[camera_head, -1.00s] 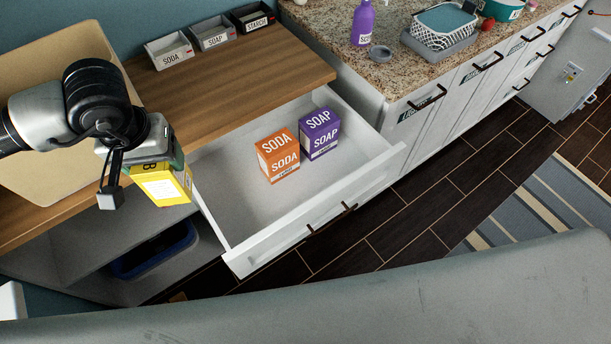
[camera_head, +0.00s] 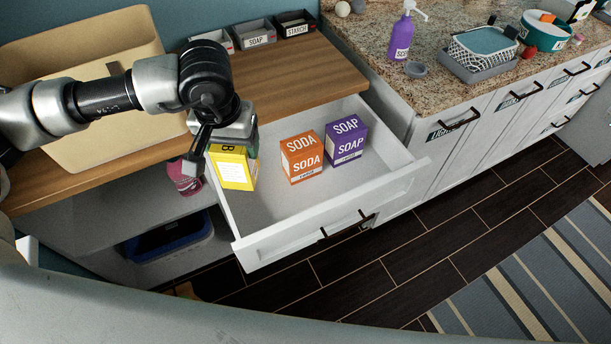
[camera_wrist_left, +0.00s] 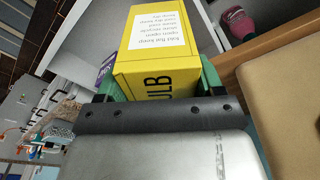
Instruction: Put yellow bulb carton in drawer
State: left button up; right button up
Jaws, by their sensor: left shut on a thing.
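The yellow bulb carton (camera_head: 232,170) has a white label and is held in my left gripper (camera_head: 228,147). In the head view it hangs at the left end of the open white drawer (camera_head: 262,238), overlapping its left side wall. I cannot tell its exact height above the drawer. In the left wrist view the carton (camera_wrist_left: 157,62) is clamped between the green fingers of the left gripper (camera_wrist_left: 155,88). Inside the drawer stand an orange soda box (camera_head: 301,158) and a purple soap box (camera_head: 345,140), side by side. My right gripper is not in view.
The wooden counter (camera_head: 290,75) lies behind the drawer, with a beige bin (camera_head: 80,85) and small labelled trays (camera_head: 255,34). A pink bottle (camera_head: 184,178) and a blue bin (camera_head: 170,242) are on the shelves below. The drawer's front left floor looks clear.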

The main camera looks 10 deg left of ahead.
pick_arm(q)
jog(key=w+d+f+b, duration=0.1)
jog(key=w+f+b, duration=0.1)
jog(key=f, duration=0.6)
jog(key=w+d+f+n+b, duration=0.1)
jog(key=w+f+b, duration=0.2)
jog(key=f+b, duration=0.2)
jog(key=w+d+f+n+b, duration=0.1)
jog(key=f+b, duration=0.3)
jog(key=f, duration=0.7)
jog(key=shift+w+d, duration=0.2)
jog(key=shift+w, duration=0.55)
jog(key=o, duration=0.9)
jog(key=shift+r, duration=0.1)
jog(key=r, duration=0.4)
jog(key=s+r, duration=0.1)
jog(key=r, duration=0.7)
jog(key=shift+s+d, duration=0.15)
jog(key=shift+s, duration=0.05)
